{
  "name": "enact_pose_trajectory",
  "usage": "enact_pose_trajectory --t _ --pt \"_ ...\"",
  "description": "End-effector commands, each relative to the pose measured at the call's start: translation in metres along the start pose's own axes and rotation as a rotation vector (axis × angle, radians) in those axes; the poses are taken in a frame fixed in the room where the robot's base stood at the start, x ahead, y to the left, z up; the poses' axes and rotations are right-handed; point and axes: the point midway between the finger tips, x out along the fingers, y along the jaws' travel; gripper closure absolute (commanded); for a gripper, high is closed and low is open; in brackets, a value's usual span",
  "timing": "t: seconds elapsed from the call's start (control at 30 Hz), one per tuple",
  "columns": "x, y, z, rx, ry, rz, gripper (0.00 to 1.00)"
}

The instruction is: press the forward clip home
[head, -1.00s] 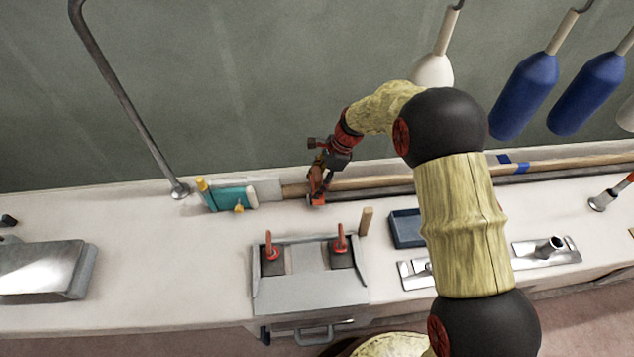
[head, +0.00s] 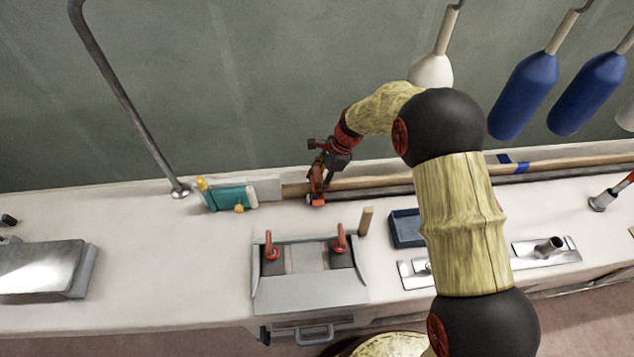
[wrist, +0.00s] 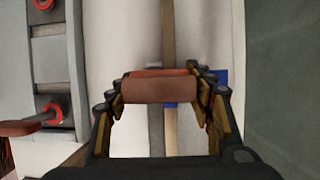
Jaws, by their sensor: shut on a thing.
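My gripper (head: 317,187) is at the back of the white counter, over the left part of the long wooden pole (head: 390,181). It is shut on a short orange-red piece (head: 316,203). In the wrist view this piece (wrist: 160,87) is a dull red bar lying across between the fingertips, in front of the pole (wrist: 169,40). I cannot tell whether it touches the pole. No part is clearly recognisable as the forward clip. Two red-handled clamps (head: 270,247) (head: 340,238) stand on the grey box in front of my gripper.
A teal box (head: 230,198) with yellow parts stands left of my gripper. The grey box (head: 310,288), a small wooden block (head: 366,221) and a blue tray (head: 405,228) lie in front. Blue fenders (head: 525,95) hang at the right. Counter between the steel box (head: 40,270) and grey box is clear.

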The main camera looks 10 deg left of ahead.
Motion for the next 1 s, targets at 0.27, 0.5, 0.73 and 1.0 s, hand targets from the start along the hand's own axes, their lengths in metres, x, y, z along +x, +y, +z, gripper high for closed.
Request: enact_pose_trajectory --t 0.27,0.5,0.73,1.0 --pt "0.0048 0.0010 -0.0023 0.001 0.001 0.003 0.86" --pt "0.0074 0.0012 -0.0034 0.001 0.001 0.003 0.86" --pt "0.0103 0.0015 -0.0046 0.002 0.001 0.004 0.86" --pt "0.0100 0.0012 -0.0044 0.001 0.001 0.004 0.36"
